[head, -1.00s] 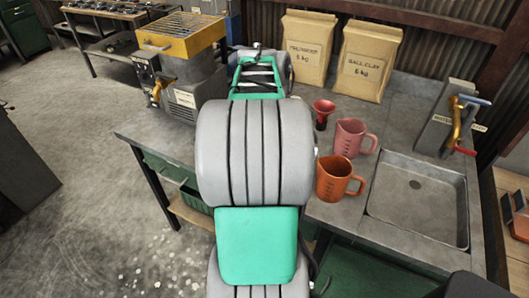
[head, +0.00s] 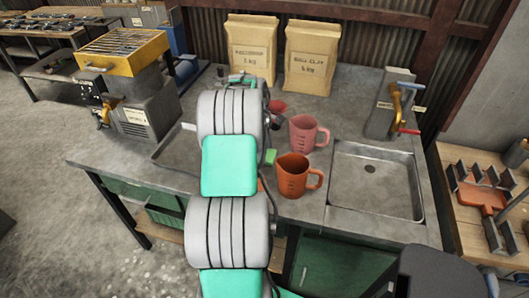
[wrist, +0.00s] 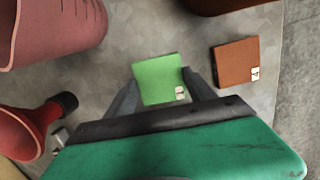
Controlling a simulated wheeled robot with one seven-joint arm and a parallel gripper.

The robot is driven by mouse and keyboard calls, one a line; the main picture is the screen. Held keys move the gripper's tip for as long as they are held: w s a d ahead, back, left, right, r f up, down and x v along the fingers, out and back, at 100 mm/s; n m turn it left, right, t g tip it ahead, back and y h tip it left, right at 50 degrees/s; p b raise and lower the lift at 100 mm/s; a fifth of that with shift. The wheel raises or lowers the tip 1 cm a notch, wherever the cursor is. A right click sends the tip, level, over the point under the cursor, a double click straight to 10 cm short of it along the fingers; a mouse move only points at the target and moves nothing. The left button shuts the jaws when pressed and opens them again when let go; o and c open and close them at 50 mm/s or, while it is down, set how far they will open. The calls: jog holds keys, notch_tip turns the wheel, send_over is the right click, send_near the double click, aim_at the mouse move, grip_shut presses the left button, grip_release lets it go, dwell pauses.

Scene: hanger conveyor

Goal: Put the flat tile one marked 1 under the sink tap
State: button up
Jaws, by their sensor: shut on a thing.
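My gripper (wrist: 160,82) is shut on a small flat green tile (wrist: 158,76), with a finger on each side of it. The green tile also shows in the head view (head: 270,157), just right of my arm. It bears a small pale label whose mark is too small to read. A flat orange-brown tile (wrist: 236,62) with a pale label lies on the worktop to the right of my gripper, apart from it; its mark is unclear. The sink (head: 375,185) is empty at the right, with the tap (head: 396,103) behind it. In the head view my arm hides the fingers.
An orange jug (head: 293,177) and a pink jug (head: 304,133) stand between my gripper and the sink. A red funnel (wrist: 22,130) is close to my gripper's left in the wrist view. Two paper bags (head: 313,57) stand at the back. A grill-topped machine (head: 122,52) is at the left.

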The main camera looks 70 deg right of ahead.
jog(key=shift+f, duration=0.7)
jog(key=shift+f, duration=0.2)
jog(key=o, duration=1.5)
jog(key=shift+r, duration=0.1)
